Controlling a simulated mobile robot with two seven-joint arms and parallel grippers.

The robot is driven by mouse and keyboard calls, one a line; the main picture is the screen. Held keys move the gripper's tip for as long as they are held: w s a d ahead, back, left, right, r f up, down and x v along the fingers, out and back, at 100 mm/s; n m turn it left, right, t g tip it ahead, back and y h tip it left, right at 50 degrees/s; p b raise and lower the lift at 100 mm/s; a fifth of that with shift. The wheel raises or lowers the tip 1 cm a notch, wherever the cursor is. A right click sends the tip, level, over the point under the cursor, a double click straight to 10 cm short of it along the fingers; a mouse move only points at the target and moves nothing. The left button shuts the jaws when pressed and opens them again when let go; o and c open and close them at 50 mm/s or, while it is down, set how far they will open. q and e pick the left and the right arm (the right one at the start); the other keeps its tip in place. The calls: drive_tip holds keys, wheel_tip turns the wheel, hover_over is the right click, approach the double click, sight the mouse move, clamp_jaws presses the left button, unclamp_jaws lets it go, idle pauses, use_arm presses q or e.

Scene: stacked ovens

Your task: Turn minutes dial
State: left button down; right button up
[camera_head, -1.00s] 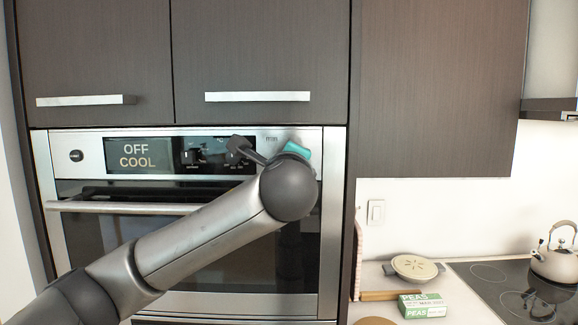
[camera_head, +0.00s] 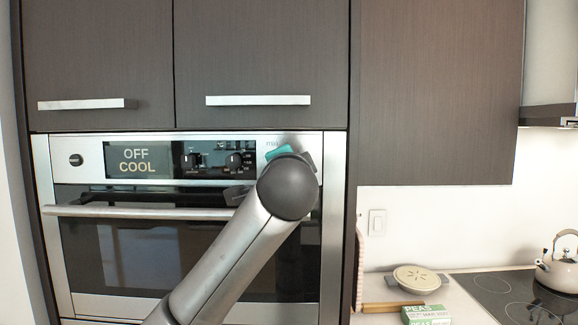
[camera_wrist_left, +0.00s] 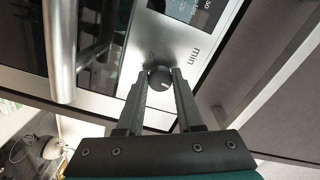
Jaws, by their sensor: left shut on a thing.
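The minutes dial (camera_wrist_left: 160,79) is a small dark round knob on the steel oven panel, beside the "min" label in the left wrist view. My left gripper (camera_wrist_left: 161,90) is shut on it, one finger on each side. In the head view my left arm's wrist covers the dial and the fingertips; only a teal part of the gripper and dark parts show around the wrist. My right gripper is in neither view.
The oven display (camera_head: 138,159) reads "OFF COOL". The oven door handle (camera_head: 140,212) runs below the panel. A counter with a pie (camera_head: 418,278), a peas box (camera_head: 426,315) and a kettle (camera_head: 558,262) is at the right.

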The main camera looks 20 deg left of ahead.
use_arm(q)
drive_tip(key=shift+n, duration=0.8)
drive_tip(key=c, duration=0.5)
unclamp_jaws()
drive_tip(key=shift+c, duration=0.2)
drive_tip(key=b+v, duration=0.2)
drive_tip(key=v, duration=1.3)
drive_tip(key=shift+s+b, duration=0.2)
drive_tip(key=shift+b, duration=0.1)
drive_tip(key=shift+d, duration=0.1)
